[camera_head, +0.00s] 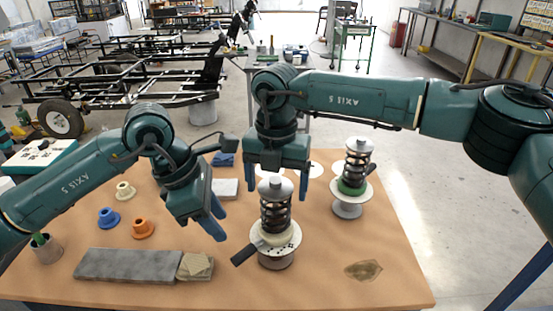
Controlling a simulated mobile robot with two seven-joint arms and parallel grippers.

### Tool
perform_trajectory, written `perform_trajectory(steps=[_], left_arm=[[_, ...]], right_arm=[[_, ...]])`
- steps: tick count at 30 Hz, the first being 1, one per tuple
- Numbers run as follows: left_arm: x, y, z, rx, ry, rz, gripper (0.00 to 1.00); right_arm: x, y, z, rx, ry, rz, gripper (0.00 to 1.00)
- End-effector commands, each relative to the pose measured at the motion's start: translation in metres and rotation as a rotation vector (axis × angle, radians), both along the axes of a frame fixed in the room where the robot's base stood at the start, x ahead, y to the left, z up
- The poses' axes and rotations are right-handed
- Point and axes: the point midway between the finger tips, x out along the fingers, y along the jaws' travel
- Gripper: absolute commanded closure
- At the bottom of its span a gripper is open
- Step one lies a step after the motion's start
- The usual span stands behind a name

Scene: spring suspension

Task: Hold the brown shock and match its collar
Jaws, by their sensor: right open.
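A shock (276,214) with a dark coil spring, grey top cap and cream collar stands upright on a round base near the table's middle. A second shock (355,165) with a dark spring and green collar stands upright further right. I cannot tell by colour which one is brown. My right gripper (277,186) points down and is open, its fingers on either side of the middle shock's top; contact is unclear. My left gripper (216,226) is left of that shock, apart from it, its opening unclear. Loose cream (124,190), blue (108,217) and orange (143,229) collars lie at left.
A grey slab (128,265) and a small tan block (195,266) lie at the front left. A cup (46,249) stands at the left edge. A dark handle (246,254) sticks out by the middle shock. A brown patch (363,270) lies front right, with bare table around it.

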Motion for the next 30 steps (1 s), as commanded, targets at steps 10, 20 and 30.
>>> perform_trajectory(steps=[10,20,30], left_arm=[[0.0,0.0,0.0,0.0,0.0,0.0,0.64],[0.0,0.0,0.0,0.0,0.0,0.0,0.64],[0.0,0.0,0.0,0.0,0.0,0.0,0.64]], right_arm=[[0.0,0.0,-0.033,0.0,0.0,0.001,0.18],[0.0,0.0,-0.034,0.0,0.0,0.001,0.22],[0.0,0.0,-0.034,0.001,0.0,0.001,0.5]])
